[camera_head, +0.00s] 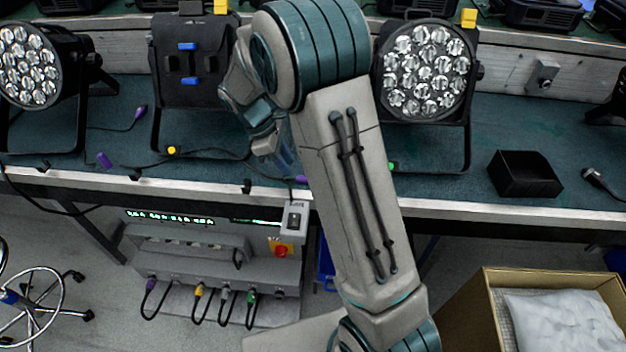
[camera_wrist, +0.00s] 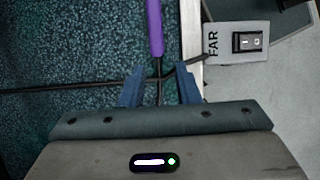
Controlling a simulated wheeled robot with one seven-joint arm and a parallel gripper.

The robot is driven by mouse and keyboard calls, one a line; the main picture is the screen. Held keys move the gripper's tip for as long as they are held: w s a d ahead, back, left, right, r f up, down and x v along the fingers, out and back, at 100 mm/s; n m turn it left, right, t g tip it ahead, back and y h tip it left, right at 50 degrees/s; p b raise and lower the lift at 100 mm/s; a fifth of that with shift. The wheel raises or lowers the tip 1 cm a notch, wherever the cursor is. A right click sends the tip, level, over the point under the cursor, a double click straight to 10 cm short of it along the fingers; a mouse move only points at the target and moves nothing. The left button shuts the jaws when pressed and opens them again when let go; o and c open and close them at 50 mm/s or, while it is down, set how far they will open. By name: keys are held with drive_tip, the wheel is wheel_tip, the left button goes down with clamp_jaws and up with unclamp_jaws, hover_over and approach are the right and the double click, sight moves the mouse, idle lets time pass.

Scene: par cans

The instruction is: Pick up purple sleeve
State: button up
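A long purple sleeve (camera_wrist: 154,28) shows at the top of the wrist view, close to the pale bench edge. A thin dark line continues from its lower end. My gripper (camera_wrist: 159,78) has its two blue fingers apart, with the sleeve's lower end just beyond the gap between the fingertips. A dark cable crosses at the fingertips; I cannot tell whether they touch it. In the head view a small purple part (camera_head: 300,180) shows beside my gripper (camera_head: 287,160), mostly hidden by my arm. Another short purple sleeve (camera_head: 105,160) lies near the bench's front edge at left.
A switch plate marked FAR (camera_wrist: 237,43) sits right of the gripper, past the bench edge. Par cans (camera_head: 427,68) and a dark panel (camera_head: 194,60) stand on the bench. A purple-ended connector (camera_head: 139,111), a black box (camera_head: 525,174) and loose cables lie there too.

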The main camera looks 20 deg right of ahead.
sight(297, 177)
drive_tip(key=x, duration=0.5)
drive_tip(key=shift+d, duration=0.45)
clamp_jaws()
drive_tip(key=shift+r, duration=0.1)
wheel_tip(297, 177, up, 10)
drive_tip(key=shift+p, duration=0.35)
